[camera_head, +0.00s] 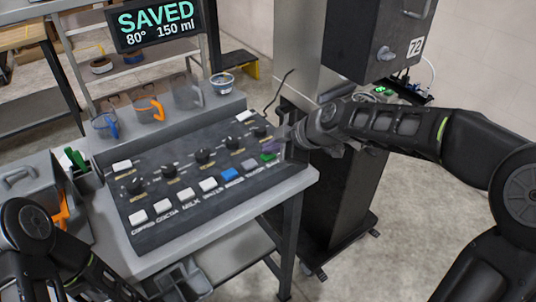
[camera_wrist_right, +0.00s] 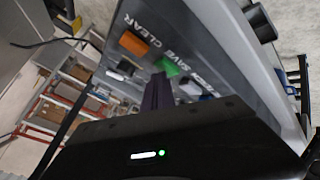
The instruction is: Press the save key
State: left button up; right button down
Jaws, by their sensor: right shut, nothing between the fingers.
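The save key is the green key (camera_head: 268,157) near the right end of the front row on the dark sloped panel (camera_head: 190,205). It also shows in the right wrist view (camera_wrist_right: 167,66), with an orange clear key (camera_wrist_right: 134,43) beside it. My right gripper (camera_head: 281,140) is shut and empty at the panel's right end, close to the green key. Its dark purple fingers (camera_wrist_right: 157,93) point at the panel near that key; I cannot tell whether they touch it. The display (camera_head: 156,22) reads "SAVED 80° 150 ml". My left arm shows at lower left; its gripper is out of view.
Several white keys, a blue key (camera_head: 229,174) and black knobs (camera_head: 203,156) fill the panel. Cups, one with an orange handle (camera_head: 149,108), stand behind it. A dark cabinet numbered 72 (camera_head: 375,40) stands close by my right forearm.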

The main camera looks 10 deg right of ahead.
aim_at(271, 157)
dwell(0.5)
jog(key=shift+r, duration=0.8)
jog(key=shift+r+p, duration=1.4)
jog(key=shift+r, duration=1.15)
